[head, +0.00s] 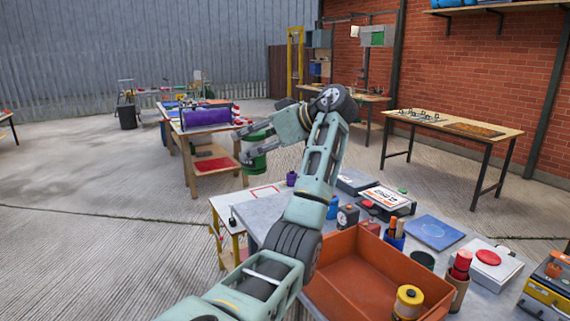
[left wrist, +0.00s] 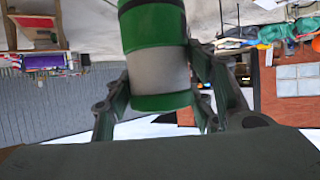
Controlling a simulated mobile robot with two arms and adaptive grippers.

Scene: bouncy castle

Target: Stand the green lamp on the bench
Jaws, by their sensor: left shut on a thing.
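The green lamp shows in the head view (head: 259,143) as a small green cylinder, held out beyond my left forearm. In the left wrist view the lamp (left wrist: 155,30) is large, green with a grey-white band, and its far end runs out of the picture. My left gripper (head: 245,144) is shut on it; the fingers lie on either side of the band in the left wrist view. The lamp is in the air, near the far-left corner of the grey workbench (head: 278,209). Several work tables are in view; which one is the bench, I cannot tell. My right gripper is out of view.
An orange tray (head: 340,262) takes up the near part of the grey workbench, with cases, cups and tools around it. A low white-topped table (head: 237,205) stands at its left. A wooden table with a purple roll (head: 206,116) is behind. A wooden bench (head: 455,124) stands by the brick wall.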

